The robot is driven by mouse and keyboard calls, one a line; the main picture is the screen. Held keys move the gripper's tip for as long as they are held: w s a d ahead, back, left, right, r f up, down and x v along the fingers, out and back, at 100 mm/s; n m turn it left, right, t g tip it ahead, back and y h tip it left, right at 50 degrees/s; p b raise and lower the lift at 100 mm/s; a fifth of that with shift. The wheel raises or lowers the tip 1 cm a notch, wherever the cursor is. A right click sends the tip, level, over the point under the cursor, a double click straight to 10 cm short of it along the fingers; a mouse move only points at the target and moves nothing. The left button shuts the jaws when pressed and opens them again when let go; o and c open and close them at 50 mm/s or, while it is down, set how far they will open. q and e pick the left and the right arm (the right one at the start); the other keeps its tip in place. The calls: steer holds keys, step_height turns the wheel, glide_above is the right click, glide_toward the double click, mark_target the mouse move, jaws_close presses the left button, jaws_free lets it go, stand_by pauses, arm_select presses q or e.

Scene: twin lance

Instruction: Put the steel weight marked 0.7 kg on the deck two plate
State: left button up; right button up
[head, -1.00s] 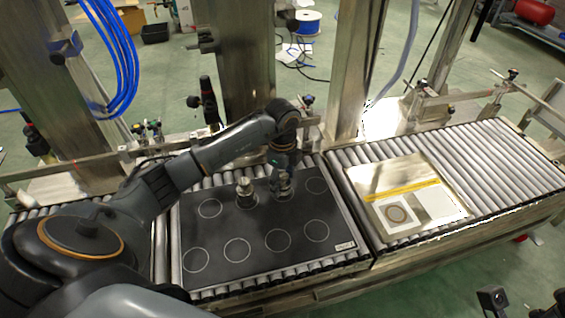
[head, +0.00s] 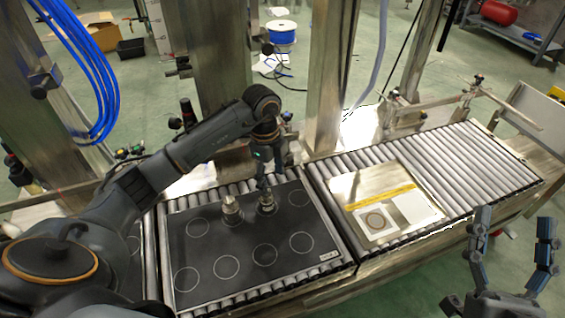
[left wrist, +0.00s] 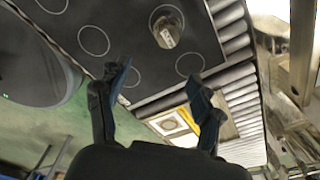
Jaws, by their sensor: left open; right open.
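Two steel weights stand on a black mat (head: 205,275) with white circles: one on the left (head: 231,212), one on the right (head: 267,206). I cannot read their marks. My left gripper (head: 266,184) is open just above and behind the right weight. The left wrist view shows the open, empty fingers (left wrist: 159,76) and one weight (left wrist: 167,35) beyond them, apart from both; I cannot tell which. The steel plate (head: 365,184) on the right conveyor carries a yellow stripe and a white card with a ring (head: 376,222). My right gripper (head: 513,225) is open and empty at lower right.
Roller conveyor (head: 465,160) surrounds the plate, with free rollers to its right. A metal post (head: 325,90) and rail stand behind the conveyors. A gap separates the mat's conveyor from the plate's. Blue hoses (head: 95,80) hang at upper left.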

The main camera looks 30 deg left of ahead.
arm_select(q)
steer(key=s+d+r+m+g+h, duration=0.15)
steer(key=s+d+m+h, duration=0.35)
steer(key=d, duration=0.8)
steer(key=s+d+r+m+h, duration=0.25)
steer(key=s+d+h, duration=0.3)
steer(key=d, duration=0.65)
steer(key=s+d+r+m+h, duration=0.3)
steer(key=s+d+r+h, duration=0.2)
steer(key=d+r+h, duration=0.4)
steer(key=a+r+n+t+h, duration=0.4)
steer(key=a+r+t, duration=0.15)
steer(key=r, duration=0.55)
steer(key=w+a+n+t+y, duration=0.1)
steer(key=a+n+t+y, duration=0.4)
steer(key=n+t+y, duration=0.4)
steer(key=w+a+r+n+t+y, duration=0.1)
steer(key=w+a+n+t+y, duration=0.1)
steer(key=a+n+t+y, duration=0.4)
steer(key=n+t+y, duration=0.2)
steer(key=n+t, duration=0.3)
steer(key=n, duration=0.1)
steer(key=shift+w+a+y, duration=0.25)
steer(key=shift+y, duration=0.1)
steer(key=shift+s+n, duration=0.1)
steer(key=shift+n, duration=0.15)
